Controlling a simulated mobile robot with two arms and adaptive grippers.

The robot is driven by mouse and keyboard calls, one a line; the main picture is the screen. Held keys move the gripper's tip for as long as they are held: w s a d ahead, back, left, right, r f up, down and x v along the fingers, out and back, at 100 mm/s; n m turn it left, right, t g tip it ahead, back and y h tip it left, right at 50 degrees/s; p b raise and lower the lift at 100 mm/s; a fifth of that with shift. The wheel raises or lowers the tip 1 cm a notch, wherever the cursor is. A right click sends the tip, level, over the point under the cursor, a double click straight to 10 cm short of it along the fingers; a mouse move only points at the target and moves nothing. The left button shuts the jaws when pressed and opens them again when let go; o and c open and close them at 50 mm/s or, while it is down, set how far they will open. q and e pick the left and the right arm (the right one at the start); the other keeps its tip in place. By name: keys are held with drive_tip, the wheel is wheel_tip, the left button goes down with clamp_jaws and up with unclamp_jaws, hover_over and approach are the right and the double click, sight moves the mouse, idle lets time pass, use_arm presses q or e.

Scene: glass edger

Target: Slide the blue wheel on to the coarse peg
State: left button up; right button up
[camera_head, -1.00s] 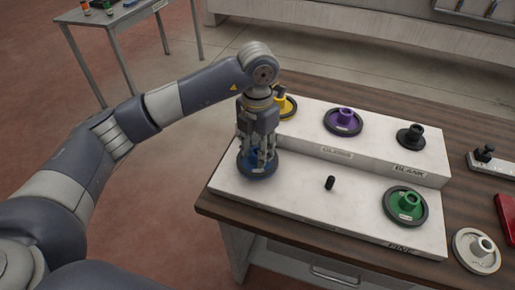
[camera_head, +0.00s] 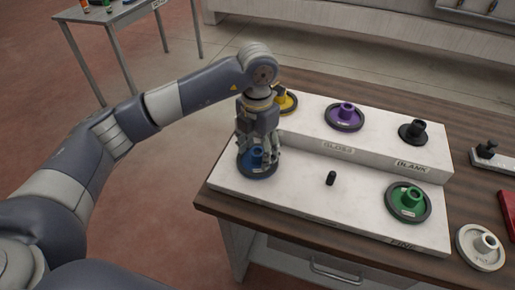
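The blue wheel (camera_head: 258,170), with a dark rim and a blue hub, lies flat at the left end of the front step of the white stand (camera_head: 290,190). Any peg under it is hidden, and I see no label reading coarse. My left gripper (camera_head: 260,158) is just above and behind the wheel, its fingers spread apart around the back of the hub; whether they still touch it I cannot tell. A bare black peg (camera_head: 331,178) stands in the middle of the front step. My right gripper is out of view.
A green wheel (camera_head: 407,202) sits at the front right above the FINE label. Yellow (camera_head: 287,100), purple (camera_head: 344,117) and black (camera_head: 412,132) wheels sit on the raised back step. A white wheel (camera_head: 480,247) lies on the wooden table beside the stand.

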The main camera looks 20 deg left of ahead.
use_arm(q)
wheel_tip(320, 180, up, 12)
idle(0.6)
idle(0.5)
